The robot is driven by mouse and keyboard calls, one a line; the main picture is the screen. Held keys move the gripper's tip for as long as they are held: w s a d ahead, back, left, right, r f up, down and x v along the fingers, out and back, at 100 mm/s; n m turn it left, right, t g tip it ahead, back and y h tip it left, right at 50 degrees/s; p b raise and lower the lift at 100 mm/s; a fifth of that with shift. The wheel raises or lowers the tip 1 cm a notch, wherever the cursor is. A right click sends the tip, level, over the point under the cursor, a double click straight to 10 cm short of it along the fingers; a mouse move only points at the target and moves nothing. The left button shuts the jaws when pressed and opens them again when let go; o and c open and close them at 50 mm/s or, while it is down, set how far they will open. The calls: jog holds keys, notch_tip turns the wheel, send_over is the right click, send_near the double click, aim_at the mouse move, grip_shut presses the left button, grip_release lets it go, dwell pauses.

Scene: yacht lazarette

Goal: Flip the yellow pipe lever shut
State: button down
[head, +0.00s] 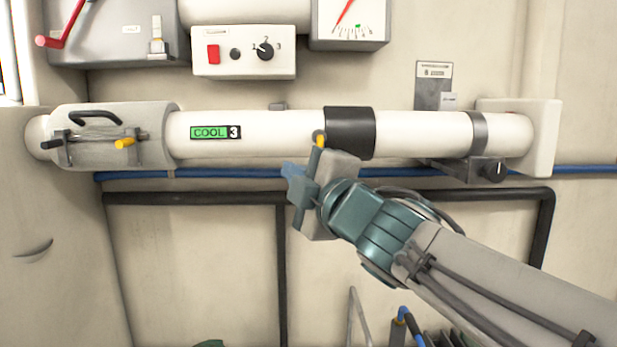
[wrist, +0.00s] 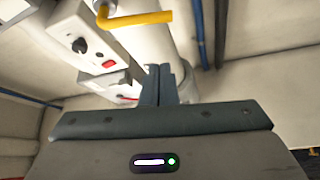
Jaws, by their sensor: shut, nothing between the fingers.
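The yellow lever (head: 321,141) shows in the head view as a short yellow piece just above my gripper, by the pipe's lower edge and left of the black band. My gripper hides the rest of it. In the wrist view the yellow lever (wrist: 140,18) is an L-shaped bar reaching right from a metal pivot (wrist: 103,8). The white pipe (head: 270,134) carries a green "COOL 3" label (head: 215,132). My gripper (head: 291,170) is shut and empty just below the pipe. In the wrist view its closed fingers (wrist: 159,84) are apart from the lever.
A control box (head: 244,70) with a red switch and a dial sits above. A blue hose (head: 230,173) and a black pipe (head: 200,198) run below.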

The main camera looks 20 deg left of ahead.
jog(key=r+v, duration=0.1)
jog(key=v, duration=0.6)
jog(key=shift+s+d+f, duration=0.2)
jog(key=shift+d+f, duration=0.1)
jog(key=shift+f, duration=0.1)
jog(key=w+d+f+m+h+p, duration=0.1)
jog(key=w+d+f+m+h, duration=0.2)
jog(key=d+f+m+h, duration=0.45)
jog(key=w+d+f+m+h+p, duration=0.25)
jog(key=d+f+m+h, duration=0.25)
jog(key=d+f+m, duration=0.4)
jog(key=s+d+f+m+g+h, duration=0.1)
jog(key=s+d+f+m+g, duration=0.3)
jog(key=s+f+g, duration=0.1)
jog(key=s+d+f+m+g+h+p, duration=0.1)
jog(key=s+d+f+m+g, duration=0.3)
jog(key=s+f, duration=0.4)
jog(key=shift+s+d+f+m+g, duration=0.35)
jog(key=shift+d+f+g, duration=0.25)
jog(key=shift+f, duration=0.35)
jog(key=shift+w, duration=0.1)
